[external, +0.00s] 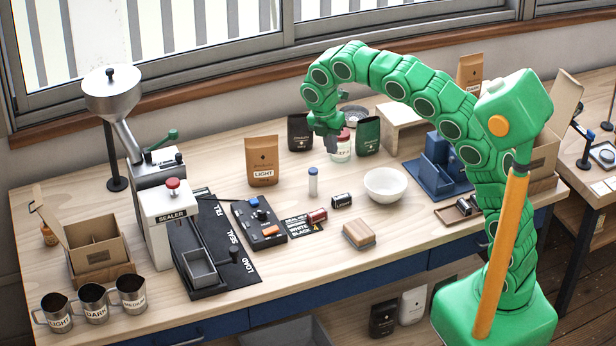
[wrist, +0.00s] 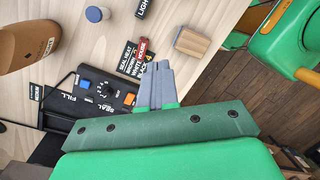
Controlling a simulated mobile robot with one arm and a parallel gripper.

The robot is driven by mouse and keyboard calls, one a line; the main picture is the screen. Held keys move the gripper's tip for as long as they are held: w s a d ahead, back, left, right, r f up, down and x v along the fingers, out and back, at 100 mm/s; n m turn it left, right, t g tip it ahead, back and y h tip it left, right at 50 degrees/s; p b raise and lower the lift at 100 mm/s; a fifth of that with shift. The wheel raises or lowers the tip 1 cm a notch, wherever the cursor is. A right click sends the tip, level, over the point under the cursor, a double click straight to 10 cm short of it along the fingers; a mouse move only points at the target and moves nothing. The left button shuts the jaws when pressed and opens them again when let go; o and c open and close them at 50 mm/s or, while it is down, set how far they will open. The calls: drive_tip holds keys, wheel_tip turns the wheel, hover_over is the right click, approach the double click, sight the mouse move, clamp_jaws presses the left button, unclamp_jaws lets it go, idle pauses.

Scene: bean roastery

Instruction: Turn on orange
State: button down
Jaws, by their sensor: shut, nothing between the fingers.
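A black control panel (external: 243,217) lies on the table to the right of the sealer. It carries an orange rocker switch (external: 271,231) at its near end, a black dial in the middle and a blue switch (external: 254,202) at its far end. In the wrist view the orange switch (wrist: 129,99) shows just left of my fingers, with the blue switch (wrist: 84,81) further left. I cannot tell whether the orange switch is on or off. My gripper (external: 333,146) is shut and empty, above the table well behind and right of the panel; its grey fingers (wrist: 157,66) show in the wrist view.
The sealer (external: 170,212) stands left of the panel. A brown LIGHT bag (external: 262,162), a blue-capped vial (external: 313,183), a white bowl (external: 386,186) and a wooden block (external: 358,234) stand around. A red-lidded jar (external: 341,152) is by my gripper.

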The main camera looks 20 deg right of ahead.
drive_tip(key=a+f+n, duration=0.3)
drive_tip(key=a+n, duration=0.2)
drive_tip(key=a, duration=0.6)
drive_tip(key=n, duration=0.4)
hover_over(275, 228)
drive_tip(key=a, duration=0.1)
wheel_tip(275, 228, down, 2)
drive_tip(key=f, duration=0.1)
drive_tip(key=shift+a+r+n, duration=0.1)
drive_tip(key=shift+a+n, duration=0.5)
drive_tip(key=shift+a, duration=0.2)
drive_tip(key=f, duration=0.4)
drive_tip(key=d+f, duration=0.1)
drive_tip(key=f, duration=0.4)
drive_tip(key=d+f, duration=0.1)
drive_tip(key=f, duration=0.4)
drive_tip(key=shift+d+y, duration=0.1)
drive_tip(key=shift+y, duration=0.2)
drive_tip(key=shift+f, duration=0.25)
